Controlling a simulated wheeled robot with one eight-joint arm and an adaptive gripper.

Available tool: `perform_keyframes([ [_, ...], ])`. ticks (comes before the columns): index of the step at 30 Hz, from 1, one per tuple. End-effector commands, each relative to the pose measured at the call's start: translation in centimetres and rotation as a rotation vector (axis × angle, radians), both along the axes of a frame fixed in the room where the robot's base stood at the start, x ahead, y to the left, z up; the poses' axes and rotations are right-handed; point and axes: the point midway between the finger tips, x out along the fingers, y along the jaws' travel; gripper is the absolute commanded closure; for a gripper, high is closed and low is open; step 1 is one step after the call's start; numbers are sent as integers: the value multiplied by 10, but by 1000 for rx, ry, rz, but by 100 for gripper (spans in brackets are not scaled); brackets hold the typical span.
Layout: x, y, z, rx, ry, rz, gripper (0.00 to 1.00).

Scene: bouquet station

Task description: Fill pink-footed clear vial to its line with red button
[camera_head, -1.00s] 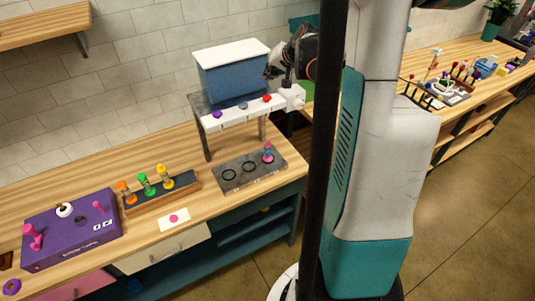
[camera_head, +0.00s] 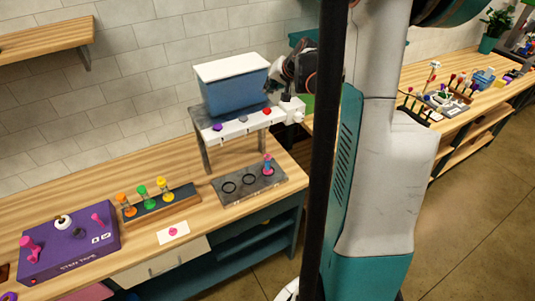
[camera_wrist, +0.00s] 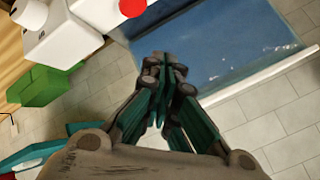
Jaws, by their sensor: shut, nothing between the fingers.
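The pink-footed vial (camera_head: 268,164) stands upright at the right end of the dark grey tray (camera_head: 232,198), below the dispenser; its contents and line are too small to read. The red button (camera_head: 267,111) is at the right of the white dispenser panel (camera_head: 230,124), beside a grey button (camera_head: 243,118) and a purple button (camera_head: 217,127). It also shows at the top of the wrist view (camera_wrist: 132,7). My gripper (camera_head: 268,88) is shut and empty, just above the red button in the head view, apart from it. The wrist view shows its fingers together (camera_wrist: 165,65).
A blue tank (camera_head: 236,90) with a white lid sits on the dispenser stand. Left on the counter are a rack (camera_head: 160,203) of orange, green and yellow-topped vials, a card (camera_head: 172,232) with a pink mark, and a purple box (camera_head: 68,243). Bare wood surrounds the tray.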

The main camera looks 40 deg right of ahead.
Motion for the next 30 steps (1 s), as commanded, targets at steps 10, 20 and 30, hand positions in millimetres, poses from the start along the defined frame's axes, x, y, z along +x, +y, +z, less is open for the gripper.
perform_keyframes([
  [10, 0, 6, 14, 349, -40, -309, 100],
  [20, 1, 13, 29, 796, -77, -712, 100],
  [30, 2, 18, 37, 1071, -91, -963, 100],
])
